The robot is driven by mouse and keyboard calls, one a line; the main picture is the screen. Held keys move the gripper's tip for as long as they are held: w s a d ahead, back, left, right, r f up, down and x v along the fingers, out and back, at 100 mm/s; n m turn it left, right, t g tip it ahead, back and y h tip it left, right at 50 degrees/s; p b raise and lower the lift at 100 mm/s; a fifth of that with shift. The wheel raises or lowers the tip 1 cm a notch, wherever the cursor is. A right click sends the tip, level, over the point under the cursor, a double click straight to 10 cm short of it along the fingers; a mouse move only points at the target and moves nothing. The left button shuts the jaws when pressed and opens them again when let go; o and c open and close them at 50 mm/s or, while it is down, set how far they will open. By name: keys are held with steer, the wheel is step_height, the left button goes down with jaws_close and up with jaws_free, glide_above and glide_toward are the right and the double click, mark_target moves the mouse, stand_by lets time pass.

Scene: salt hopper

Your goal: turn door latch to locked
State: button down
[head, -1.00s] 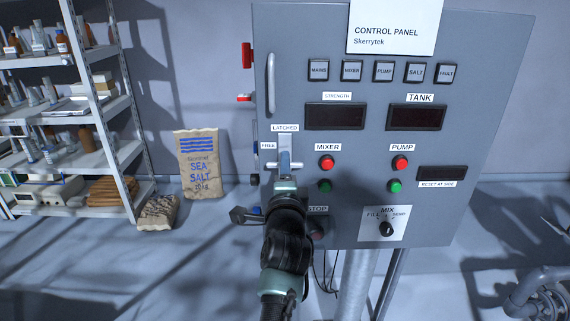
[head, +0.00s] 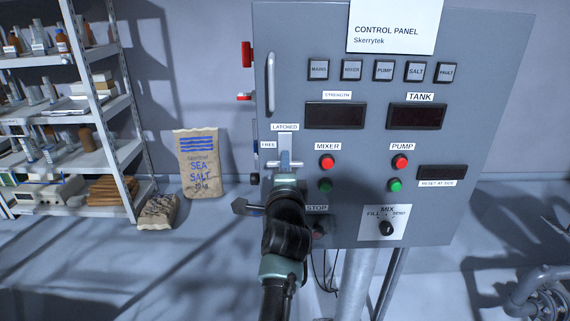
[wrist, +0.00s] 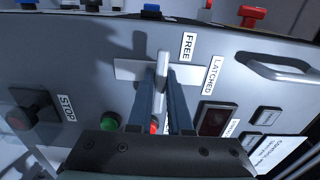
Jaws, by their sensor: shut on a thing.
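The door latch is a grey lever (wrist: 162,68) on a pale upright plate (head: 285,143) at the lower left of the grey control panel. A LATCHED label (head: 285,127) is above the plate and a FREE label (head: 268,145) is to its left. In the head view the lever (head: 297,164) lies crosswise, about level, over the plate's lower part. My gripper (wrist: 162,82) is shut on the lever, with one blue-grey finger on each side. In the head view my gripper (head: 286,168) reaches it from below, and my wrist hides the panel beneath.
The red mixer button (head: 327,162) and green button (head: 325,185) are just right. A fixed door handle (head: 271,84) is above. A salt sack (head: 199,165) and shelves (head: 88,110) stand left.

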steer(key=shift+n, duration=0.3)
steer(key=n+b, duration=0.1)
steer(key=n, duration=0.2)
steer(key=shift+f, duration=0.1)
steer(key=n+b, duration=0.2)
steer(key=n, duration=0.3)
steer(key=n+b, duration=0.1)
steer(key=n, duration=0.3)
steer(key=shift+n, duration=0.3)
steer(key=n, duration=0.4)
steer(key=shift+n+b, duration=0.3)
stand_by(0.3)
steer(key=c, duration=0.8)
jaws_free()
steer(key=shift+c, duration=0.2)
